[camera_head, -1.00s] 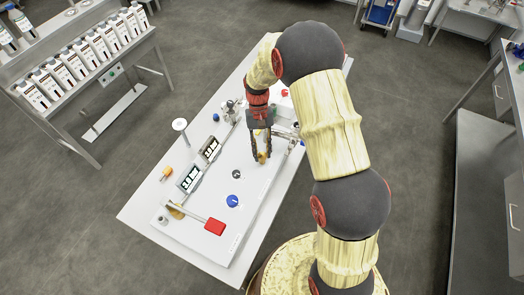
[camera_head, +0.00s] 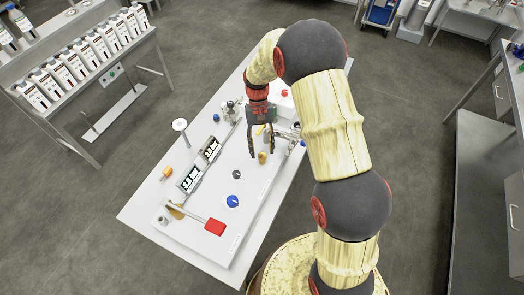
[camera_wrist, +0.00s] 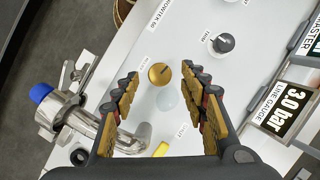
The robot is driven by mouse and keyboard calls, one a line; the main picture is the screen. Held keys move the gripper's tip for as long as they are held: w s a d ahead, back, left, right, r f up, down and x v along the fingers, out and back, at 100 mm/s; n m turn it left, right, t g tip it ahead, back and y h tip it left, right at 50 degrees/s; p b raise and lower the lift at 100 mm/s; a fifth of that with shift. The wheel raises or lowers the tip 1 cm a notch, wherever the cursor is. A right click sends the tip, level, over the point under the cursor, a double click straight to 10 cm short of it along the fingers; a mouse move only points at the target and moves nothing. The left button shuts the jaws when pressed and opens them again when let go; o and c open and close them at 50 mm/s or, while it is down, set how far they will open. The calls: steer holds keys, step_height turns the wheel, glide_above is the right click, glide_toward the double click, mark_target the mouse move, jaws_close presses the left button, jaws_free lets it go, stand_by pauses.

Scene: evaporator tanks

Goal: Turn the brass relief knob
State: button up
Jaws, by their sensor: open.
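The brass relief knob (camera_head: 262,158) stands on the white panel (camera_head: 222,164), just below my gripper in the head view. In the wrist view the round brass knob (camera_wrist: 159,74) shows a dark line across its top and lies between my fingertips, nearer the left one. My gripper (camera_head: 262,153) is open, its fingers spread wide on either side of the knob. The wrist view also shows my open gripper (camera_wrist: 162,80), with no finger seen touching the knob.
A black knob (camera_wrist: 222,43) and a line gauge display (camera_wrist: 287,106) are to the right in the wrist view. Steel piping with a blue cap (camera_wrist: 40,93) is at the left. A blue knob (camera_head: 233,201) and a red-handled lever (camera_head: 214,226) lie nearer the panel's front.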

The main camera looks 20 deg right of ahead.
steer(key=v, duration=1)
steer(key=shift+r, duration=0.15)
steer(key=s+r+t+b, duration=0.2)
steer(key=s+t+b, duration=0.1)
steer(key=s, duration=0.6)
steer(key=s+r+n+t+b, duration=0.1)
steer(key=s+r+t+b, duration=0.2)
steer(key=s, duration=0.6)
steer(key=s+r+n+t+b, duration=0.1)
steer(key=s+r+t+b, duration=0.2)
steer(key=s+b, duration=0.3)
steer(key=s+a+t, duration=0.1)
steer(key=s, duration=0.2)
steer(key=shift+r+h, duration=0.2)
steer(key=shift+h, duration=0.2)
